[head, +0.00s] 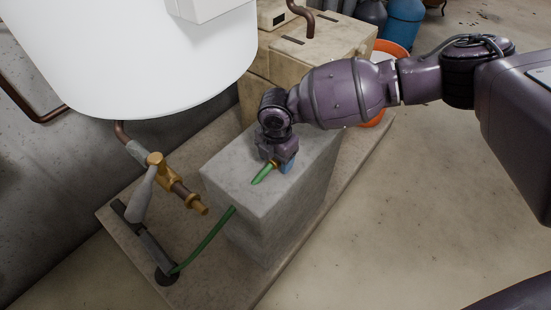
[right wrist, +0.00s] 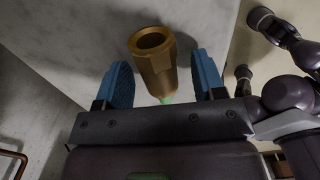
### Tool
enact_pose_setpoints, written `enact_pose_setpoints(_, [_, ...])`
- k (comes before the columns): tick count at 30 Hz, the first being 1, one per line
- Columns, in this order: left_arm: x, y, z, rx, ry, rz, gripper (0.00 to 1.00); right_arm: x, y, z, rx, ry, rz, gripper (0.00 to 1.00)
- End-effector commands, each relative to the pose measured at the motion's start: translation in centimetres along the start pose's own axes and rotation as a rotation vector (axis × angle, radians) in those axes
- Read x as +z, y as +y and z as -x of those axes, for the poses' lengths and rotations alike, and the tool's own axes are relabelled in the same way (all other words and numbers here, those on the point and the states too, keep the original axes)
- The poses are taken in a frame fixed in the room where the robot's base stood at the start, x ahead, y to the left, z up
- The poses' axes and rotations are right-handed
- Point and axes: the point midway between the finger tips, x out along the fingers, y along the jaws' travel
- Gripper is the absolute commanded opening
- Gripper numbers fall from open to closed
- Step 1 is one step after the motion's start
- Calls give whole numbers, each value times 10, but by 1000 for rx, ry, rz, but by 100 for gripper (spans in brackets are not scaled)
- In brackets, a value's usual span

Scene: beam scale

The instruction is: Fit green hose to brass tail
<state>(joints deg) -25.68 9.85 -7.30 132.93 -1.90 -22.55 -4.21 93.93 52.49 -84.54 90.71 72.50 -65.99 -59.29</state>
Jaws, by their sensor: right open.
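A green hose (head: 205,243) rises from a dark round floor opening to the front edge of a grey block (head: 247,192). A short green piece (head: 263,174) with a brass end lies over the block top; I cannot tell if the two join. In the right wrist view a hollow brass fitting (right wrist: 153,62), with green at its base, stands between the blue finger pads. My right gripper (head: 280,164) is open around it, at the block top. A brass valve with a tail (head: 200,207) hangs below the white tank, left of the block. My left gripper is out of view.
The white tank (head: 150,60) overhangs the left side. A grey lever (head: 142,195) hangs from the valve. A beige box (head: 310,60) stands behind the block, with an orange tub (head: 392,48) and blue cylinder (head: 403,22) beyond. The floor at right is clear.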

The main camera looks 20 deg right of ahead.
Motion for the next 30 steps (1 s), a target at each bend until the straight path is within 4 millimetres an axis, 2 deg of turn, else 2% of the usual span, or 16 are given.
enact_pose_setpoints(4, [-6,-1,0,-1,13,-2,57,1,1,4,4,-2,0,63])
enact_pose_setpoints(12, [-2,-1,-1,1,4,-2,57,1,1,3,3,-2,0,22])
enact_pose_setpoints(15, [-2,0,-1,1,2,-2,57,0,1,3,3,-2,0,10])
enact_pose_setpoints(23, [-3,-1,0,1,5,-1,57,1,1,7,4,-3,0,9])
enact_pose_setpoints(26, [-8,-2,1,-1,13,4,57,1,1,20,7,-5,0,9])
enact_pose_setpoints(30, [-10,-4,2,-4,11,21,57,1,2,48,12,-7,0,9])
